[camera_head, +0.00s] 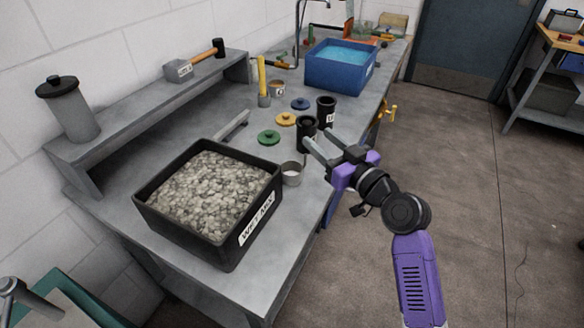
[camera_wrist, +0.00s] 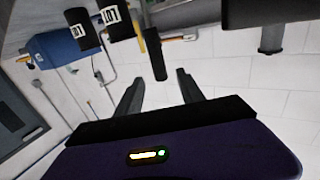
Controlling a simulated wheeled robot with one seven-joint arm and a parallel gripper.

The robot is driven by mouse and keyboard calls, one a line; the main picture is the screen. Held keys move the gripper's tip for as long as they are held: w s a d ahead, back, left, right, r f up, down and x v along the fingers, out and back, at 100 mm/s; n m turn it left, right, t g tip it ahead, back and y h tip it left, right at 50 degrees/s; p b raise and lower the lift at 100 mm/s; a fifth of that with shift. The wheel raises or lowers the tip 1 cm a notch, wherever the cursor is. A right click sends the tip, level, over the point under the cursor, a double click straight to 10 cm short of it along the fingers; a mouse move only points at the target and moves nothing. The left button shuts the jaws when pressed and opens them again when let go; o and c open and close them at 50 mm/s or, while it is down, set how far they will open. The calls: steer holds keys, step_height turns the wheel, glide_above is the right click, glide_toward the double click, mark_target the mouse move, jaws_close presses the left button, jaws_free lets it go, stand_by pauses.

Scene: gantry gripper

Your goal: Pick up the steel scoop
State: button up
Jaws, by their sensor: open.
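The steel scoop (camera_head: 291,174) appears to be the small grey metal cup on the bench, beside the right wall of the black tray. A thin upright part rises at its right side toward my gripper. My gripper (camera_head: 318,146) is open and empty, above and to the right of the cup. In the wrist view, a dark bar (camera_wrist: 154,55), which looks like the scoop's handle, lies ahead between the two fingertips (camera_wrist: 160,77) and apart from both. The scoop's cup cannot be made out there.
The black tray (camera_head: 153,207) of wet gravel fills the bench's near end. Black canisters (camera_head: 326,110) stand close behind my gripper. Coloured lids (camera_head: 268,137) and a grey bar (camera_head: 232,125) lie left. A blue water tub (camera_head: 330,78) is farther back. Open floor lies right.

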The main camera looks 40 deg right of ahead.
mark_target(310, 129)
steer(key=w, duration=0.2)
steer(key=w+p, duration=0.1)
steer(key=w, duration=0.1)
steer(key=w+d+p, duration=0.1)
steer(key=w, duration=0.1)
steer(key=shift+w+d+r, duration=0.1)
steer(key=shift+w+r, duration=0.1)
steer(key=shift+w, duration=0.05)
jaws_close()
